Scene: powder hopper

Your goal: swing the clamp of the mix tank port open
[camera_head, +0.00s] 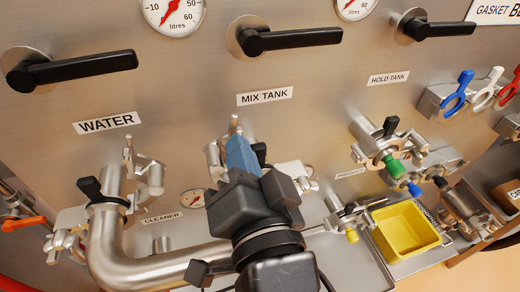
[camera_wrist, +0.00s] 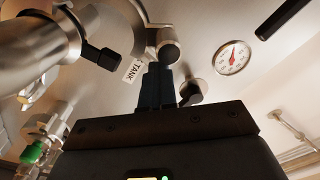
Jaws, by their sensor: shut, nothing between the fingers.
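The mix tank port (camera_head: 214,156) is below the MIX TANK label (camera_head: 264,96) in the head view. My gripper (camera_head: 237,140) is in front of it and hides most of it. Its blue fingers are shut, with nothing seen between them. A black knob (camera_head: 260,151), apparently of the port's clamp, shows just right of the fingers. In the wrist view my fingertips (camera_wrist: 156,68) are close beside a round metal end (camera_wrist: 168,50), and a dark knob (camera_wrist: 190,93) is to their right. I cannot tell whether the fingers touch either, or how the clamp stands.
A bent steel pipe (camera_head: 110,245) runs from the water port across the lower left, passing behind my gripper. The hold tank port (camera_head: 378,150) and a yellow bin (camera_head: 405,231) are to the right. Black valve handles (camera_head: 295,38) project above the labels.

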